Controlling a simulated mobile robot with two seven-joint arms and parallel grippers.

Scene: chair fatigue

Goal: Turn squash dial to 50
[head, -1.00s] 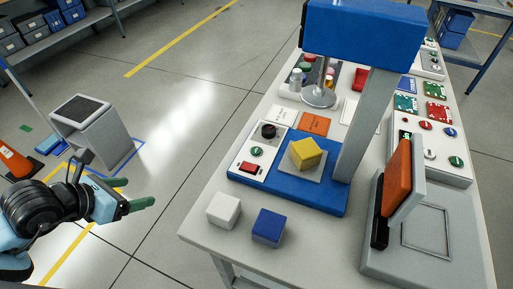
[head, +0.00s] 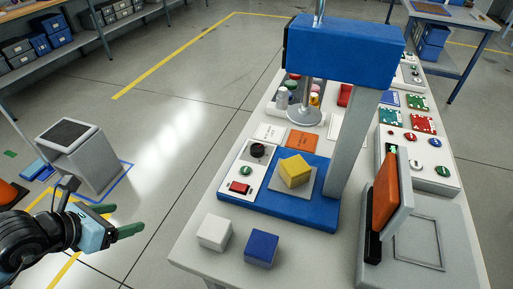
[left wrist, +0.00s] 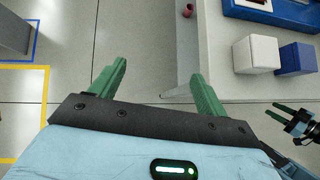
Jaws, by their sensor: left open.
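A black dial (head: 257,150) sits at the top of a white control panel (head: 236,200) on the left of the blue press base. Below it are a green button (head: 246,170) and a red switch (head: 240,187). A yellow cube (head: 295,171) rests on the grey plate under the round press head (head: 305,116). My left gripper (head: 121,219) is open and empty, left of the table and well apart from the dial. Its green fingers also show in the left wrist view (left wrist: 158,88). Another gripper (left wrist: 288,116) shows at the right of the left wrist view, its fingers looking apart.
A white cube (head: 215,232) and a blue cube (head: 262,248) stand at the table's near edge, before the press. The blue press housing (head: 343,47) overhangs the base. A grey device with an orange panel (head: 386,196) stands at right. Open floor lies left of the table.

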